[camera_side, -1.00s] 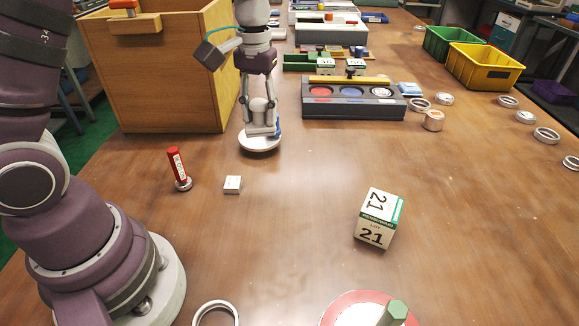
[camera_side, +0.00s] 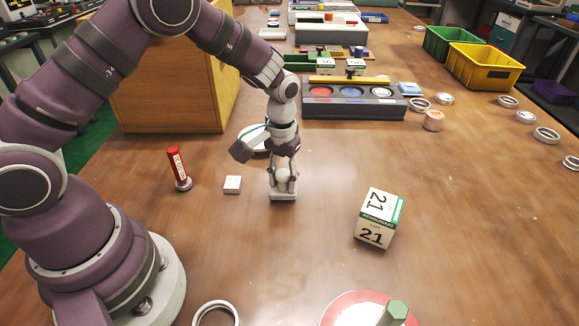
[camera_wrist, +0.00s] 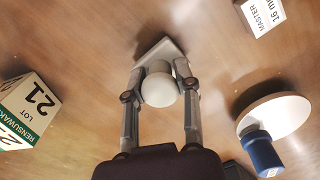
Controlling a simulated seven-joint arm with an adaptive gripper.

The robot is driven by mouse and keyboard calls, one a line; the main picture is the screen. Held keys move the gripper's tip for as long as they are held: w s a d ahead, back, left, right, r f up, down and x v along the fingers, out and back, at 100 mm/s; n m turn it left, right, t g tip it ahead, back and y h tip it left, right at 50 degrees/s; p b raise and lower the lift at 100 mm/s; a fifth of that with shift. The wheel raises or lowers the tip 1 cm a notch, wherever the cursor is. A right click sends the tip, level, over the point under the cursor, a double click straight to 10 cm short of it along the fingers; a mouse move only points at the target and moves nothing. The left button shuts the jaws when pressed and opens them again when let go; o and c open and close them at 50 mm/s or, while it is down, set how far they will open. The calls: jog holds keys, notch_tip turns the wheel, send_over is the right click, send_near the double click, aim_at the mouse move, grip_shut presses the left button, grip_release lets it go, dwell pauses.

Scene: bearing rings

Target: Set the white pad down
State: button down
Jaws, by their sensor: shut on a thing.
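The white pad (camera_side: 284,196) is a flat, light rectangular plate with a round white knob on top. My gripper (camera_side: 284,178) is shut on the knob, pointing down, with the pad beneath its fingertips. In the wrist view the knob sits between the two fingers of my gripper (camera_wrist: 160,92), and the corner of the pad (camera_wrist: 158,52) shows beyond it. The pad is over open brown table, at or close above the surface; I cannot tell if it touches.
A round white disc (camera_wrist: 285,112) with a blue knob stands behind the pad. A small white block (camera_side: 232,184) and a red upright cylinder (camera_side: 177,166) are to the left. A box marked 21 (camera_side: 378,218) is to the right. The table between pad and box is clear.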

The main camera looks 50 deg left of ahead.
aim_at(283, 173)
jog(key=shift+f, duration=0.25)
jog(key=c, duration=0.8)
grip_release()
notch_tip(283, 173, up, 12)
jog(key=s+a+r+m+t, duration=0.1)
jog(key=s+r+m+t, duration=0.2)
jog(key=s, duration=1)
jog(key=shift+s+r+m+t, duration=0.3)
jog(key=shift+r+t, duration=1)
jog(key=shift+r, duration=0.9)
